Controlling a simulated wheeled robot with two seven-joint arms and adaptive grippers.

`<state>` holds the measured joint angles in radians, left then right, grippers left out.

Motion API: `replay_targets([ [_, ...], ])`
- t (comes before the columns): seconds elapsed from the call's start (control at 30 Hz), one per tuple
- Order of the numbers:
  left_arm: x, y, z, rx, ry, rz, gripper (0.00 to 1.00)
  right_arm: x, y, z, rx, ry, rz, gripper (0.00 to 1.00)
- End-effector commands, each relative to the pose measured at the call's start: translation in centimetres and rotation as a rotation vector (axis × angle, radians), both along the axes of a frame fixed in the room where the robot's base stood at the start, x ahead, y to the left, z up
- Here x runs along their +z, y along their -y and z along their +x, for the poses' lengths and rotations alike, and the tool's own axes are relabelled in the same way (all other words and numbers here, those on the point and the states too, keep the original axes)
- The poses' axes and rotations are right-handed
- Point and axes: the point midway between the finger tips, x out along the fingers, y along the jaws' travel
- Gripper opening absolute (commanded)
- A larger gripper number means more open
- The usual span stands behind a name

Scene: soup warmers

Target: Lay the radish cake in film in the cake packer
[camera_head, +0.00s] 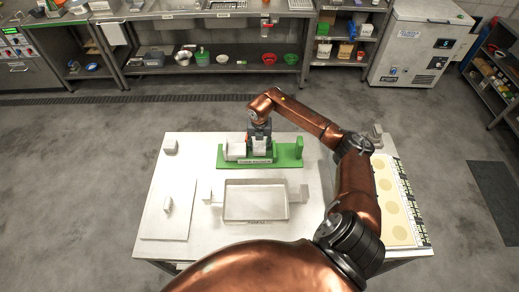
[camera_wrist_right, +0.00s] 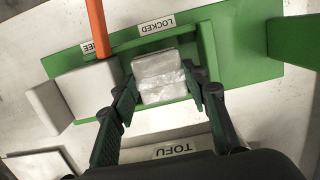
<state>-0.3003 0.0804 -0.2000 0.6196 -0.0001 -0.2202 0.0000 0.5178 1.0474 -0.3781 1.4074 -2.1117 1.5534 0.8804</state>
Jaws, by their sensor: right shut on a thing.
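The radish cake in film (camera_wrist_right: 160,78) is a pale block in clear, shiny wrap; in the head view it shows small (camera_head: 260,147). My right gripper (camera_wrist_right: 166,92) has its two fingers on opposite sides of it and is shut on it. The cake is over or in the green cake packer (camera_wrist_right: 247,62), between its low walls; whether it rests on the floor of the packer I cannot tell. The packer (camera_head: 287,153) stands at the table's far middle. A white block (camera_wrist_right: 85,92) is beside the cake on the left. My left gripper is not in view.
An orange bar (camera_wrist_right: 97,28) stands close to the left finger. Labels read "LOCKED" (camera_wrist_right: 157,25) and "TOFU" (camera_wrist_right: 174,149). A shallow metal tray (camera_head: 257,218) is in front of the packer. A pale board (camera_head: 170,227) lies left; a sheet with round discs (camera_head: 398,228) lies right.

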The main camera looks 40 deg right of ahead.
Motion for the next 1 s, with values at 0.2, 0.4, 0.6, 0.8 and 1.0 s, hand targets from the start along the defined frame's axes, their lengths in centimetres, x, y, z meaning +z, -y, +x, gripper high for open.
replay_targets([
  [0.2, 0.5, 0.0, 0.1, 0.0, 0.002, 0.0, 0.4, -2.9, 0.0, 0.0, -0.001, -0.002, 0.002, 0.16],
  [0.4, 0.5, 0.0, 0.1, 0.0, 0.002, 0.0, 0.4, -3.1, 0.0, 0.0, 0.0, 0.0, 0.0, 0.16],
  [0.6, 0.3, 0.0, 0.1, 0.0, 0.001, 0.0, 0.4, -3.4, 0.1, 0.0, 0.0, 0.0, 0.0, 0.43],
  [0.8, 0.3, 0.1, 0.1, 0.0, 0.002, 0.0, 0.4, -3.4, 0.0, 0.0, 0.0, 0.0, 0.0, 0.49],
  [1.0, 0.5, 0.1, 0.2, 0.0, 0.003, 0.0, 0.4, -3.1, 0.0, 0.0, 0.0, 0.0, 0.0, 0.49],
])
